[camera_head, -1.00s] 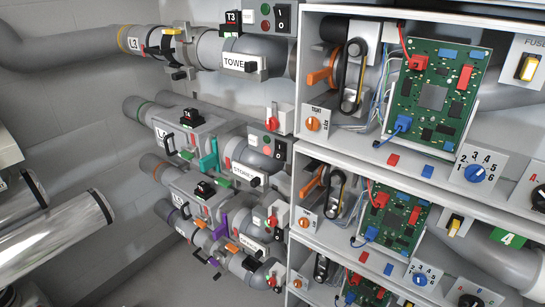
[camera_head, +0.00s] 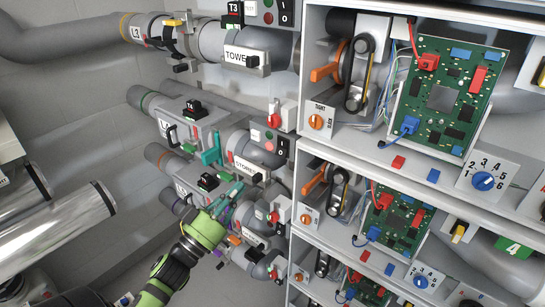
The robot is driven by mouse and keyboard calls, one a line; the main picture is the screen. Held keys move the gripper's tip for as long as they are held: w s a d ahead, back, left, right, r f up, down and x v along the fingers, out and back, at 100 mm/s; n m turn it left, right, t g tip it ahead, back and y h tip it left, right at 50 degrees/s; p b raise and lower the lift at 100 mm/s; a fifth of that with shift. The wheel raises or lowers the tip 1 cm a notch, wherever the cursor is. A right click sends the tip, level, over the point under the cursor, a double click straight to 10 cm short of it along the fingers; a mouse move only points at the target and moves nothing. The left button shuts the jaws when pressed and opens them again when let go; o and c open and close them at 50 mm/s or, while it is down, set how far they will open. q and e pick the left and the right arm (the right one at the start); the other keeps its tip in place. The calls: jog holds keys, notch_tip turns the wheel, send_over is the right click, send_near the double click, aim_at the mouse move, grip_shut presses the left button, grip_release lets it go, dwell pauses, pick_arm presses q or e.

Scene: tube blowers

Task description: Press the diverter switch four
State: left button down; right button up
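Several pipe units with black rocker switches on top stand at the left of the rack. One switch (camera_head: 193,108) sits on the upper grey unit, and another (camera_head: 208,182) on the unit below it. I cannot read which one is numbered four. A green panel marked 4 (camera_head: 519,248) shows at the right on a lower shelf. My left gripper (camera_head: 229,194) reaches up from the bottom left, in front of the lower pipe units, close below and right of the lower black switch. Its fingers are small and blend with the pipes, so their opening is unclear. My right gripper is not in view.
A teal handle (camera_head: 211,149) stands above my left gripper. The white rack (camera_head: 310,150) with circuit boards (camera_head: 447,92) and numbered blue knobs (camera_head: 484,181) fills the right side. Shiny metal cylinders (camera_head: 55,240) lie at the left. The floor between is clear.

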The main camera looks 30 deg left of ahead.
pick_arm(q)
jog(key=p, duration=0.4)
send_near(281, 145)
notch_tip(281, 145, up, 4)
jog(key=w, duration=0.2)
jog(key=w+f, duration=0.2)
jog(key=w, duration=0.1)
jog(key=shift+d, duration=0.3)
